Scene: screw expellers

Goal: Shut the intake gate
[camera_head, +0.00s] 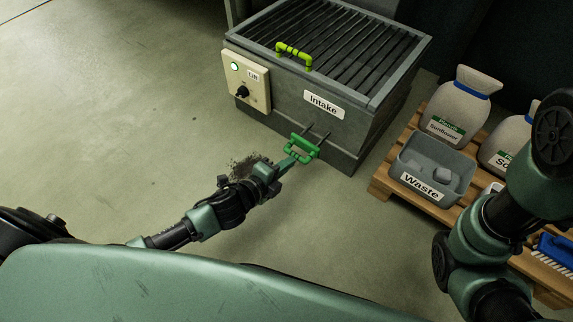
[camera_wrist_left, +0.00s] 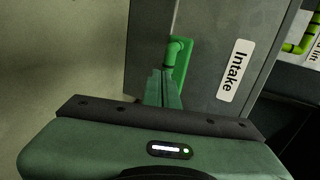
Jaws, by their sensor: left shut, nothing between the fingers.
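The intake machine is a grey box with a barred top (camera_head: 330,48) and an "Intake" label (camera_head: 323,104) on its front. A green handle (camera_head: 303,149) on two dark rods sticks out low on that front, below the label; I take it as the gate's handle. It also shows in the left wrist view (camera_wrist_left: 182,62), right at the fingertips. My left gripper (camera_head: 291,160) is shut with nothing between its fingers, its tips at the handle, seemingly touching it. In the left wrist view the closed fingers (camera_wrist_left: 164,88) partly cover the handle. My right gripper is not in view.
A control box (camera_head: 246,82) with a lit green lamp and a black knob is on the machine's left side. A lime handle (camera_head: 294,55) is on the grating. At right a pallet (camera_head: 383,184) holds sacks (camera_head: 462,105) and a waste bin (camera_head: 432,167). Dark debris (camera_head: 250,166) lies on the floor.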

